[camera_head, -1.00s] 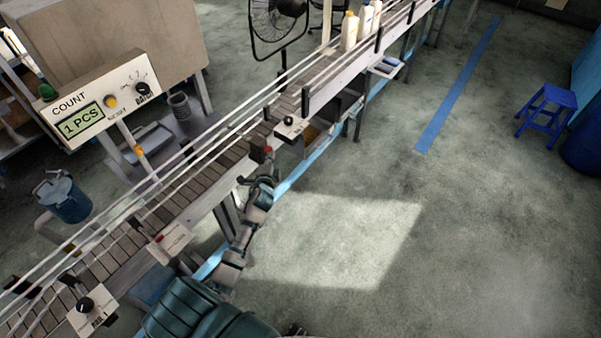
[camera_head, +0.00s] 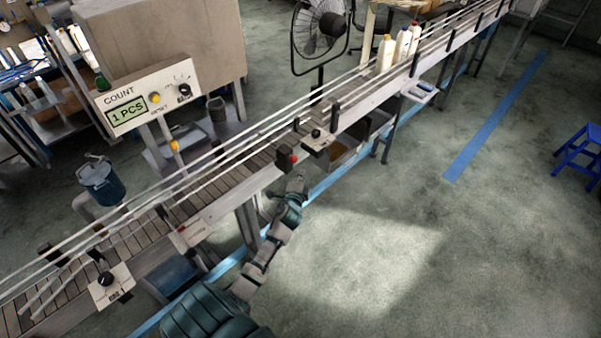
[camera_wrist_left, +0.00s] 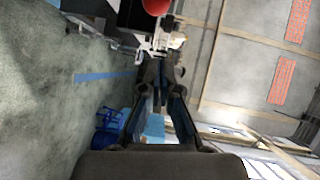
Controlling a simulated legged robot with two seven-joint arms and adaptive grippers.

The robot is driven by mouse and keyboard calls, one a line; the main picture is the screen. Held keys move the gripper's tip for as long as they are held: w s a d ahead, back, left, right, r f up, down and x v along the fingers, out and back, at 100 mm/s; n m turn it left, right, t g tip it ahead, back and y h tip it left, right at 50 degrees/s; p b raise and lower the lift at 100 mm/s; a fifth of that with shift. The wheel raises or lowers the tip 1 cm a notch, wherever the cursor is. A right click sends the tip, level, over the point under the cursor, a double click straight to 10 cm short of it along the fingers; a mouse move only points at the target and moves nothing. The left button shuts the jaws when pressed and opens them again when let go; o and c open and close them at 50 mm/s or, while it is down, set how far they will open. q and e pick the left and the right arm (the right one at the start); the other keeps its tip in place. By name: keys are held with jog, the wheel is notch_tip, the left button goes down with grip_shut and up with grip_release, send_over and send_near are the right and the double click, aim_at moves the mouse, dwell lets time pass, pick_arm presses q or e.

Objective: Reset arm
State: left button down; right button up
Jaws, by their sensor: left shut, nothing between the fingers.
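My left arm comes up from the bottom in the head view. Its gripper (camera_head: 299,178) is beside the near edge of the conveyor, just below and right of a small dark box with a red button (camera_head: 293,158). In the left wrist view the gripper (camera_wrist_left: 160,80) is shut and empty, its fingers pointing away from the wrist. The red button (camera_wrist_left: 157,5) shows at the top of that view, beyond the fingertips. My right gripper is in neither view.
The conveyor (camera_head: 150,222) runs diagonally, with several white bottles (camera_head: 403,45) at its far end. A counter box (camera_head: 145,95) reading "1 PCS" stands behind it. A fan (camera_head: 320,30) and a blue stool (camera_head: 580,150) stand farther off.

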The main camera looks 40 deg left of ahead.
pick_arm(q)
jog(key=f+v, duration=0.1)
jog(key=v, duration=0.7)
jog(key=s+d+f+n+g+h+b, duration=0.1)
jog(key=s+d+f+g+h, duration=0.3)
jog(key=f, duration=0.9)
jog(key=s+d+f+n+g, duration=0.15)
jog(key=s+f, duration=0.35)
jog(key=f, duration=0.8)
jog(key=s+d+f+n+g+h+b, duration=0.15)
jog(key=s+d+f, duration=0.3)
jog(key=f, duration=0.95)
jog(key=s+d+f+n+g+h, duration=0.1)
jog(key=s+f, duration=0.4)
jog(key=s, duration=0.5)
jog(key=s+d+f+n+g, duration=0.2)
jog(key=s+f, duration=0.4)
jog(key=s, duration=0.5)
jog(key=s+d+f+n+g+h, duration=0.1)
jog(key=s+d+f+g, duration=0.2)
jog(key=s, duration=0.8)
jog(key=shift+d+f+g+h, duration=0.3)
jog(key=shift+d+f+h, duration=0.05)
jog(key=shift+d+f, duration=0.95)
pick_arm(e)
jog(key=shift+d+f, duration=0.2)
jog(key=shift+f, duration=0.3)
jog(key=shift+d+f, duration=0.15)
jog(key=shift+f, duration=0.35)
